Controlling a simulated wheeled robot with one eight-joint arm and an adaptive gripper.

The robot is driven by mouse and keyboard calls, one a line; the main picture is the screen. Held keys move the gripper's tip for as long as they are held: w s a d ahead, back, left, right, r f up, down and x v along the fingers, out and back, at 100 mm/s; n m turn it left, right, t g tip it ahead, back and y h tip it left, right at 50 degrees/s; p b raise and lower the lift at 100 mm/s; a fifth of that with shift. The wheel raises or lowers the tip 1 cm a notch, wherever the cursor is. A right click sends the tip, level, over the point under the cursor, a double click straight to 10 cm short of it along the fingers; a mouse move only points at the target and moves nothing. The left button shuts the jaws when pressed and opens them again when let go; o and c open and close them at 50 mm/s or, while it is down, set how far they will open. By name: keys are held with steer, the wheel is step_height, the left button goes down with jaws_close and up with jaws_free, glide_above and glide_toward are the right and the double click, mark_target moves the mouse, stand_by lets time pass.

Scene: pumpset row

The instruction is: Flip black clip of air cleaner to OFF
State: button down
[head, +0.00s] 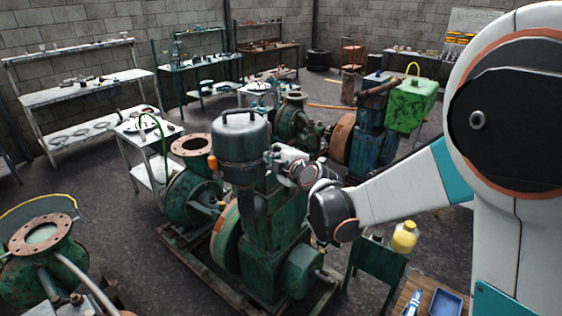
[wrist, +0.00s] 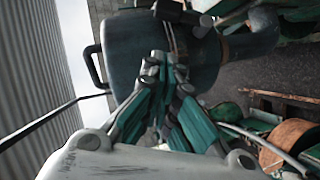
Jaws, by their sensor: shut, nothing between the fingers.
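The air cleaner (head: 241,150) is a dark blue-grey canister with a top handle, on top of the green pump engine near the middle of the head view. It also fills the upper middle of the wrist view (wrist: 125,42), turned sideways. My gripper (wrist: 162,62) is shut and empty, its fingertips together in front of the canister's side near a thin metal clasp (wrist: 170,38). Whether the tips touch it I cannot tell. In the head view my wrist is at the canister's right side. No black clip can be told apart with certainty.
The green engine (head: 262,225) stands below the air cleaner, with a rusty-flanged pump (head: 192,146) at its left. A blue engine with a green tank (head: 411,102) stands behind to the right. A yellow-capped bottle (head: 404,237) is at the lower right.

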steer(key=w+f, duration=0.2)
steer(key=w, duration=0.4)
steer(key=shift+f, duration=0.2)
